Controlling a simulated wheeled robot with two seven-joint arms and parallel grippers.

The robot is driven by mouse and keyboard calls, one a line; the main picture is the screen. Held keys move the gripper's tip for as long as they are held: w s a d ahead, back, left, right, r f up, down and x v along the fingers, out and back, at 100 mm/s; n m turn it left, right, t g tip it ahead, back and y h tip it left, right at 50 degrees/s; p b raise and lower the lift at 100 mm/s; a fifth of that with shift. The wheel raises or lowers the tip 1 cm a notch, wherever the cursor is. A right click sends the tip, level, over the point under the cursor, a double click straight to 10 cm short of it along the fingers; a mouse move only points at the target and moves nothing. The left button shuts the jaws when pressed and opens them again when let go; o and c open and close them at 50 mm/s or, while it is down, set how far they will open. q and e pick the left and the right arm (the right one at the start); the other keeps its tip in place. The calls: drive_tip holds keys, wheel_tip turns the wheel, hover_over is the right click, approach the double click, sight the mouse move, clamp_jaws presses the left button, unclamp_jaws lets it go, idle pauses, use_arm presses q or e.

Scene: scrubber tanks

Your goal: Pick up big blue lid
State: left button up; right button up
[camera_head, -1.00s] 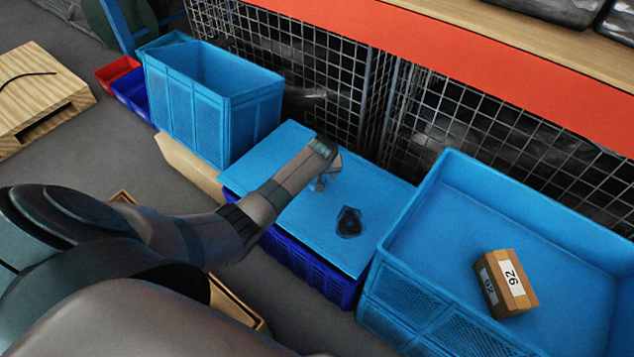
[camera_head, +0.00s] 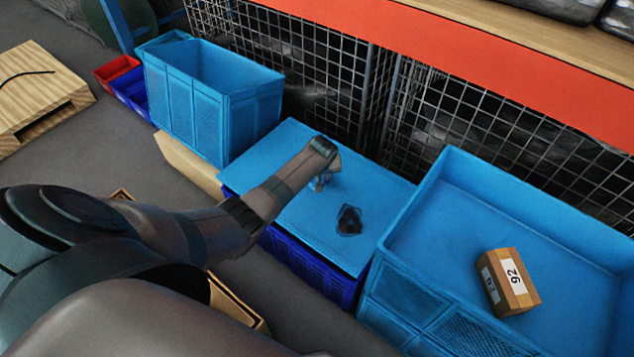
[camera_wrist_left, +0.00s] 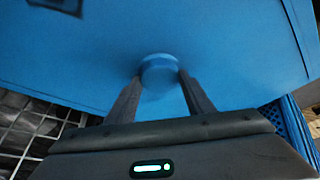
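The big blue lid (camera_head: 380,190) is a flat light-blue panel lying on top of a dark blue crate (camera_head: 305,265) in the middle of the head view. In the left wrist view the lid (camera_wrist_left: 225,50) fills most of the picture, with a round blue knob (camera_wrist_left: 160,72) on it. My left gripper (camera_head: 321,184) is at the lid's upper middle. In the left wrist view the fingers of my left gripper (camera_wrist_left: 161,78) sit on either side of the knob and appear to touch it. My right gripper is not in view.
A dark patch (camera_head: 349,221) marks the lid. An open blue bin (camera_head: 195,115) stands to the left. A larger blue bin (camera_head: 410,295) with a cardboard box (camera_head: 508,282) stands close on the right. A wire mesh fence (camera_head: 310,75) and an orange beam (camera_head: 480,60) run behind.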

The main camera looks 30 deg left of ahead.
use_arm(q)
clamp_jaws()
drive_tip(key=shift+r, duration=0.1)
drive_tip(key=shift+r, duration=0.5)
wheel_tip(320, 180, up, 6)
drive_tip(key=shift+w+r+p, duration=0.1)
drive_tip(key=shift+p, duration=0.9)
wheel_tip(320, 180, up, 3)
drive_tip(key=shift+f, duration=0.1)
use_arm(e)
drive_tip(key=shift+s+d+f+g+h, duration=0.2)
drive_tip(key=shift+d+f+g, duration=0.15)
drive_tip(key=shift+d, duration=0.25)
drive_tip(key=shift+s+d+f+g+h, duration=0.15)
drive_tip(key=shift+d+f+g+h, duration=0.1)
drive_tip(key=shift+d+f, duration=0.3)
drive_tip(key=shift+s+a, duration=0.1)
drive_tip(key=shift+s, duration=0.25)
